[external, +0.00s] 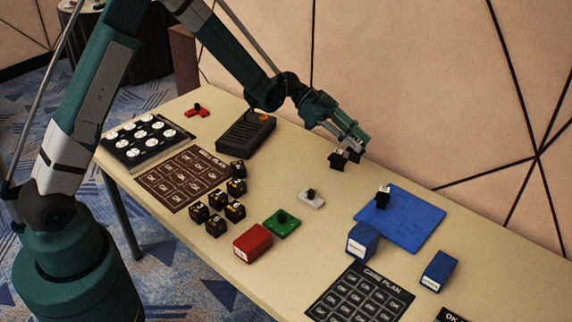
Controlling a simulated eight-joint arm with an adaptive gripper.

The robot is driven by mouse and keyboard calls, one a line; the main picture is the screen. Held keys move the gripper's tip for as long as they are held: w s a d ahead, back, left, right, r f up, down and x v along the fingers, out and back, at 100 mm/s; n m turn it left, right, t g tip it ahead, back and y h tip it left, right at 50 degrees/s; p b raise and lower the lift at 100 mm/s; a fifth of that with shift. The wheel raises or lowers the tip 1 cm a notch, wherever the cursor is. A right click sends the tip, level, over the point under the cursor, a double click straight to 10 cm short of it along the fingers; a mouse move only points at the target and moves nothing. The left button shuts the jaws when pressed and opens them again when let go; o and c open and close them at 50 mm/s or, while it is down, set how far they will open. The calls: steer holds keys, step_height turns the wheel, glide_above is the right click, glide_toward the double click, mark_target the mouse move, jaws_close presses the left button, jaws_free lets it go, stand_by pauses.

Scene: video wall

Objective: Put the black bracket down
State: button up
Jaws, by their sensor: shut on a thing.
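My gripper (352,145) is above the back part of the table, right of its middle, and points down to the right. It is shut on a small black piece with a pale patch, which I take to be the black bracket (339,159). The bracket is at the fingertips, partly hidden by them. It appears to be held above the tabletop, but I cannot tell the exact gap. A similar black piece with a white top (383,198) stands on the blue mat (415,222), to the right and nearer the camera.
Blue boxes (363,241) (438,271) stand near the mat. A red box (253,243), green piece (281,223), and grey-white piece (312,199) stand mid-table. Several black cubes (235,187) sit beside a brown plan card (182,178). Bare table (290,165) lies left of my gripper.

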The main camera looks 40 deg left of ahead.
steer(key=d+r+g+p, duration=0.1)
steer(key=d, duration=2.3)
steer(key=shift+d+m, duration=0.3)
steer(key=shift+m, duration=0.1)
step_height(320, 180, down, 6)
steer(key=shift+b, duration=0.35)
steer(key=shift+f, duration=0.1)
steer(key=shift+f+b, duration=0.35)
steer(key=shift+f, duration=1.55)
steer(key=shift+f, duration=0.15)
steer(key=o, duration=1)
